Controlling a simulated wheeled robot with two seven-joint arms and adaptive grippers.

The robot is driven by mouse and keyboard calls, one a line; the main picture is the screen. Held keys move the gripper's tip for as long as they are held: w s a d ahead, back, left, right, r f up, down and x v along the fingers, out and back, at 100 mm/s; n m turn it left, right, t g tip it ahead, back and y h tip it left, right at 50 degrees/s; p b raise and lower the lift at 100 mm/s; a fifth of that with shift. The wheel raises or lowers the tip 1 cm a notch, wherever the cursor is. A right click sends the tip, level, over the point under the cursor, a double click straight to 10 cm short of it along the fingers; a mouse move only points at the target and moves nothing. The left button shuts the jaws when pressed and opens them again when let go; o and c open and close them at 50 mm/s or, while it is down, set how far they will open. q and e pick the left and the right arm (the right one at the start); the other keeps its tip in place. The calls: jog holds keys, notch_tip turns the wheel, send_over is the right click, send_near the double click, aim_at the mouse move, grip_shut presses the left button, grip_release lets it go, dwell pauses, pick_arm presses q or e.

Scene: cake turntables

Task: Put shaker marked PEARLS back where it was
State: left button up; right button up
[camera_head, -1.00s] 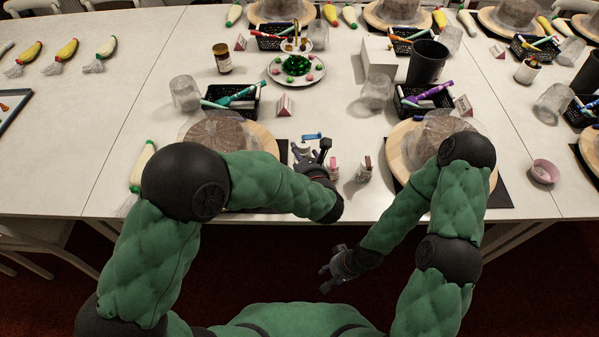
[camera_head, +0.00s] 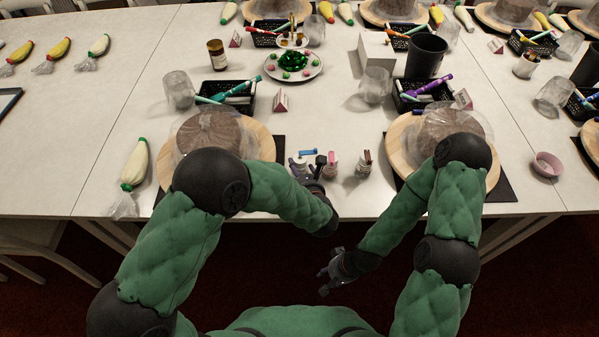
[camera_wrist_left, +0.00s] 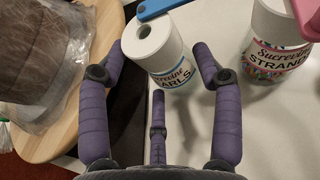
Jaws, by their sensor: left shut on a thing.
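The PEARLS shaker (camera_wrist_left: 176,74) is white with a blue flip lid; its label ends in "ARLS" in the left wrist view. In the head view the shaker (camera_head: 298,168) is left of the other shakers, near the table's front edge. My left gripper (camera_head: 313,168) is shut on it, with purple fingers on both sides in the left wrist view (camera_wrist_left: 160,75). The shaker's base is hidden, so I cannot tell if it touches the table. My right gripper (camera_head: 328,272) is open and empty, in front of the table edge.
The STRANDS shaker (camera_wrist_left: 277,45) with a pink lid stands just right of it, also in the head view (camera_head: 331,168). Another shaker (camera_head: 364,163) stands further right. A wooden turntable (camera_head: 264,142) with a wrapped cake is on the left.

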pick_arm(q)
jog(key=shift+f, duration=0.15)
jog(key=o, duration=1.3)
jog(key=shift+r, duration=0.3)
jog(key=p+v, duration=0.4)
jog(key=v, duration=0.8)
jog(key=shift+f, duration=0.2)
